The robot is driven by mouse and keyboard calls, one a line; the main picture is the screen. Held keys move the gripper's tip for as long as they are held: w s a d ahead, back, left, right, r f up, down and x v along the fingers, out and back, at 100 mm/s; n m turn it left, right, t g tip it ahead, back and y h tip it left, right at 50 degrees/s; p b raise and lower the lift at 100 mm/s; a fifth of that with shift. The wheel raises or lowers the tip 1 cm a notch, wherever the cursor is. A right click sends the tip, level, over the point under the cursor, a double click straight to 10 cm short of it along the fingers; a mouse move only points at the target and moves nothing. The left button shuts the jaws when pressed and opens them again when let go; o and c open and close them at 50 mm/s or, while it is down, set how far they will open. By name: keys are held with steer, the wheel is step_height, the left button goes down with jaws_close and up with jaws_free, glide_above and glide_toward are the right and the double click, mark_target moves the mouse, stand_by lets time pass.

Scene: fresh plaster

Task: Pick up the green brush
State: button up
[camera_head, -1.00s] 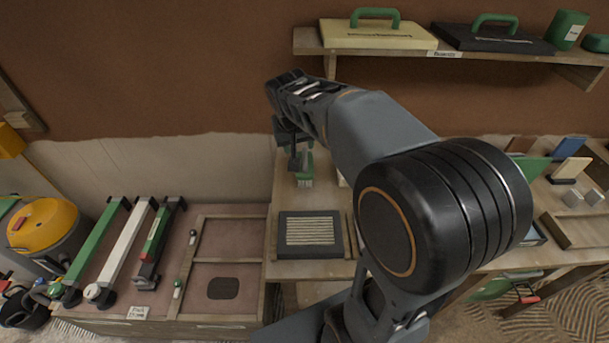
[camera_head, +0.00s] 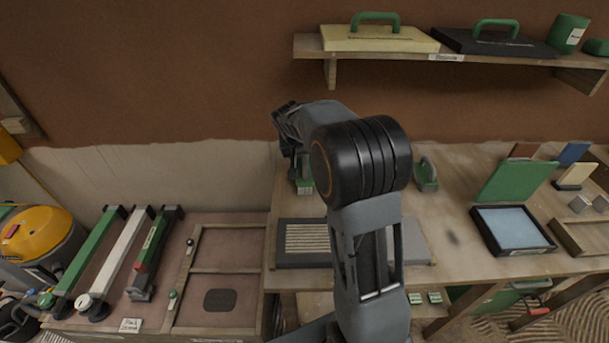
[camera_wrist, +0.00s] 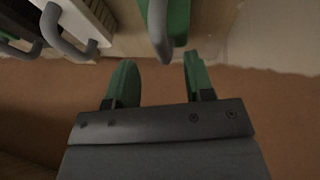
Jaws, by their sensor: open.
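The green brush (camera_head: 305,187) stands on the workbench near the back wall, below the end of my arm; its upper part is hidden by the arm in the head view. In the wrist view a green body with a grey curved handle (camera_wrist: 178,22), which looks like the brush, is at the top centre, beyond my fingertips. My gripper (camera_wrist: 160,62) is open with nothing between its two green fingers. The brush appears apart from them, though the exact gap is hard to judge. In the head view the fingers are mostly hidden.
A white block with a grey handle (camera_wrist: 80,22) sits beside the brush. Another green tool (camera_head: 426,176) and a blue-topped tray (camera_head: 512,230) are to the right. A shelf (camera_head: 465,47) overhangs the bench.

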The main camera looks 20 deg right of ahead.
mark_target(304, 160)
steer(key=shift+x, duration=2.7)
steer(key=shift+c, duration=0.2)
jaws_close()
